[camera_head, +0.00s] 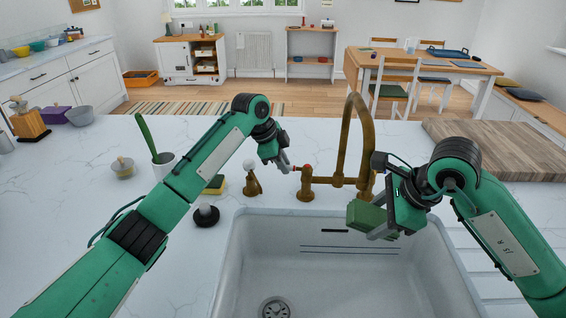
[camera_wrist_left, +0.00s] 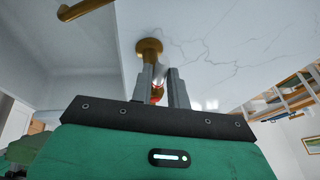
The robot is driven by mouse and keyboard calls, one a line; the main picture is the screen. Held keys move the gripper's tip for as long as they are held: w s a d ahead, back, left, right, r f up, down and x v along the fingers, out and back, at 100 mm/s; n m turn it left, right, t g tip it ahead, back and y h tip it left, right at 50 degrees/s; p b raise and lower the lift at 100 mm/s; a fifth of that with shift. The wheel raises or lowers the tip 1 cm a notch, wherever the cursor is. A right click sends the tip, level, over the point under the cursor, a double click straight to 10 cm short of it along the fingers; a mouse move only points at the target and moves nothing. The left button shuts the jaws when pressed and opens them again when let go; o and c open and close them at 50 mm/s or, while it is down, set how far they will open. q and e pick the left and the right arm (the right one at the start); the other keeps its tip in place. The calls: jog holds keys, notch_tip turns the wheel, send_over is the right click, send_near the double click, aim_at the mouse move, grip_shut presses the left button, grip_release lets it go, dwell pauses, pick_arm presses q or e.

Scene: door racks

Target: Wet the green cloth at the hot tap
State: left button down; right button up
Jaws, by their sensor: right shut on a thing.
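The brass tap (camera_head: 368,135) stands behind the white sink (camera_head: 232,250), with a tall arched spout. Its left pillar (camera_head: 305,188) carries a red-marked handle (camera_head: 306,168), the hot side. My left gripper (camera_head: 288,168) is at this handle; in the left wrist view its fingers (camera_wrist_left: 162,88) stand apart with the red mark (camera_wrist_left: 157,94) showing between them. Whether they touch the handle I cannot tell. My right gripper (camera_head: 385,228) is shut on the folded green cloth (camera_head: 370,216), held over the back of the sink near the spout. No water is visible. The right tap pillar is hidden.
A brass dispenser (camera_head: 252,184), a black sink plug (camera_head: 206,214) and a sponge (camera_head: 215,184) are left of the tap. A wooden board (camera_head: 495,148) lies at the right. The sink bowl is empty.

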pick_arm(q)
jog(key=shift+s, duration=0.1)
jog(key=shift+s+d+n+t+y, duration=0.15)
jog(key=shift+s+n+t, duration=0.2)
jog(key=shift+n, duration=0.4)
jog(key=shift+s+d+n+t+y, duration=0.15)
jog(key=shift+s+n+t, duration=0.2)
jog(key=shift+n, duration=0.4)
jog(key=shift+a, duration=0.1)
jog(key=c, duration=1.3)
grip_release()
jog(key=shift+c, duration=0.2)
jog(key=v, duration=1.2)
jog(key=shift+w+r, duration=0.1)
